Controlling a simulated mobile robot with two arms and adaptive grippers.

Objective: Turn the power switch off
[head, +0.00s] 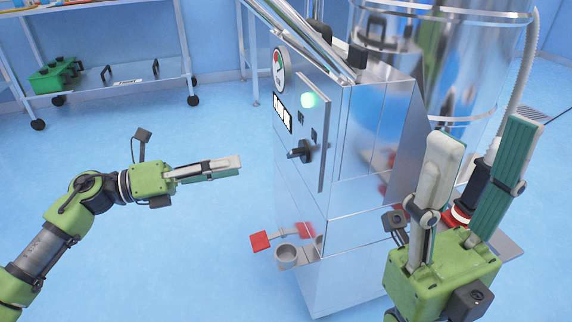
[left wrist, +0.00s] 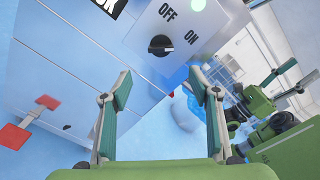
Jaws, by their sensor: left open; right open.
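The power switch (head: 301,152) is a black rotary knob on the grey control panel of a tall metal machine (head: 360,190). In the left wrist view the knob (left wrist: 160,45) sits below the OFF label (left wrist: 168,12), with the ON label (left wrist: 192,39) to its right. Its handle lies roughly sideways in that picture. A green light (head: 309,100) glows above it. My left gripper (head: 239,167) is open and empty, left of the panel and apart from the knob. In its wrist view the knob shows beyond the fingers. My right gripper (head: 486,132) is open and empty at the machine's right.
Two red pads (head: 260,241) and a metal cup (head: 286,254) stick out low on the machine. A large metal drum (head: 450,60) stands behind it. A wheeled rack (head: 130,80) with a green item (head: 55,74) stands at the back left. The floor at left is clear.

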